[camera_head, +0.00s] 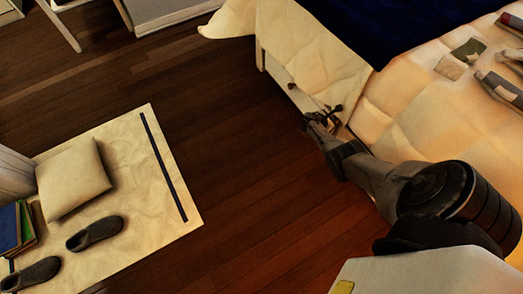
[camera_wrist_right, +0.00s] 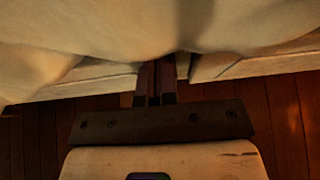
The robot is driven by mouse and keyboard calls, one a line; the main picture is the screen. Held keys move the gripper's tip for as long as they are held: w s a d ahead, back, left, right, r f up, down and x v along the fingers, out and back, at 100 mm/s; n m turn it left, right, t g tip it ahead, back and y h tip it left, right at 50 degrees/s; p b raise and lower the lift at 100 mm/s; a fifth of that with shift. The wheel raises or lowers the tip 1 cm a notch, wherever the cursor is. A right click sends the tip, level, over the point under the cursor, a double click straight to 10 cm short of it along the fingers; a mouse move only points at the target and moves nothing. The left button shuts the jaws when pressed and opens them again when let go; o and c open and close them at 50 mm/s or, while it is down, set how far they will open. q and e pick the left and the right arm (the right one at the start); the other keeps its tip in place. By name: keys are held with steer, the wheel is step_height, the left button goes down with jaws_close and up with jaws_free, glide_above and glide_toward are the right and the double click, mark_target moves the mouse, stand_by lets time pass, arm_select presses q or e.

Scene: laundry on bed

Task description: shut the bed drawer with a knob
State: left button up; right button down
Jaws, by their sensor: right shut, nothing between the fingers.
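The bed's pale drawer front (camera_head: 276,72) shows below the cream bedspread on the bed's near side. A small dark knob (camera_head: 291,86) shows on it. My right gripper (camera_head: 318,117) is at the bed's side, to the right of that knob and low by the bedspread's edge. In the right wrist view, its two dark fingers (camera_wrist_right: 155,84) are together and empty, with their tips under the hanging bedspread. Pale boards show left (camera_wrist_right: 90,82) and right (camera_wrist_right: 245,68) of the fingers. I cannot tell how far the drawer stands out, or whether the fingers touch it. My left gripper is out of view.
The cream bedspread (camera_head: 400,120) hangs over the bed's side and hides much of it. Dark wooden floor (camera_head: 230,130) is clear beside the bed. A cream rug (camera_head: 150,225) with a cushion (camera_head: 72,178) and slippers (camera_head: 95,232) lies at the left.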

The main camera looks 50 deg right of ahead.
steer(key=f+p+v, duration=0.1)
steer(key=p+v, duration=0.7)
steer(key=v, duration=0.5)
steer(key=shift+w+a+f, duration=0.2)
steer(key=shift+w+a, duration=0.15)
steer(key=shift+a, duration=0.25)
